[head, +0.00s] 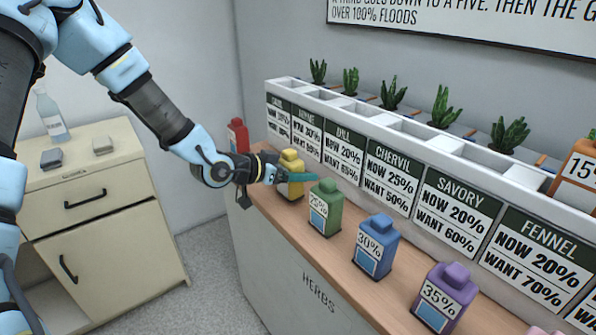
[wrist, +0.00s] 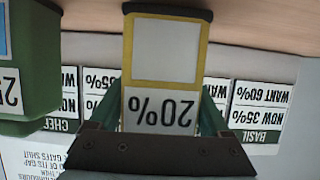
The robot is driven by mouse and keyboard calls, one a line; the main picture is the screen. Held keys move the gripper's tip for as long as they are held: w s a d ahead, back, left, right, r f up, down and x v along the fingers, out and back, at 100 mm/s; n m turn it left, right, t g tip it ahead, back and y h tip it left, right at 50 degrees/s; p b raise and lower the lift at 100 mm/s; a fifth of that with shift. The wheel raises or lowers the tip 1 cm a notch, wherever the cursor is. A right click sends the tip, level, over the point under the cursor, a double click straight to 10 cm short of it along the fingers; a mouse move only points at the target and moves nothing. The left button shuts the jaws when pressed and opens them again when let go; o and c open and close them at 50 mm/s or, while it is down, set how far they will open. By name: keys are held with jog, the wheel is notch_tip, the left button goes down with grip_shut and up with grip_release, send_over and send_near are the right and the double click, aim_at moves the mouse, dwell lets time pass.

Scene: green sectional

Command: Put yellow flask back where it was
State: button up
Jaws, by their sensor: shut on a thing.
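The yellow flask (head: 291,161), with a white label reading 20%, is upright over the wooden counter, between the red flask (head: 238,136) and the green flask (head: 325,208). My gripper (head: 284,177) is shut on it, with a teal finger across its front. In the wrist view the picture is upside down; the yellow flask (wrist: 165,50) is between the two teal fingers of my gripper (wrist: 160,115). I cannot tell whether its base touches the counter.
The green flask (wrist: 27,60) is close beside it in the wrist view. A blue flask (head: 376,245) and a purple flask (head: 445,298) stand farther along the wooden counter (head: 345,258). A white planter (head: 370,113) with herb signs runs behind. A beige cabinet (head: 92,205) stands at left.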

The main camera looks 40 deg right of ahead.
jog(key=shift+f, duration=0.25)
jog(key=shift+f, duration=0.2)
jog(key=o, duration=1.4)
